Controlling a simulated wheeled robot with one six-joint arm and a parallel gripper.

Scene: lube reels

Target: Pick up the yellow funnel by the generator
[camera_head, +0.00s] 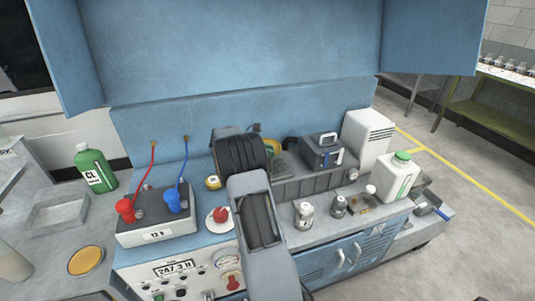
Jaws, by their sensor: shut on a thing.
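My arm reaches up the middle of the view and over the blue workbench. A small part of the yellow funnel (272,147) shows just right of my arm's upper link; the rest is hidden behind the arm. My gripper (287,144) is mostly hidden there too; a dark part of it shows beside the yellow and it is shut on the funnel. A dark blue-grey box with a top handle, which looks like the generator (322,151), stands just to the right. I cannot tell whether the funnel touches the bench.
A white canister (367,138) and a white jug with a green cap (397,177) stand at the right. Small jars (304,215) line the front edge. A battery box (157,214) with red and blue clamps is at the left. A blue hood (240,50) hangs above.

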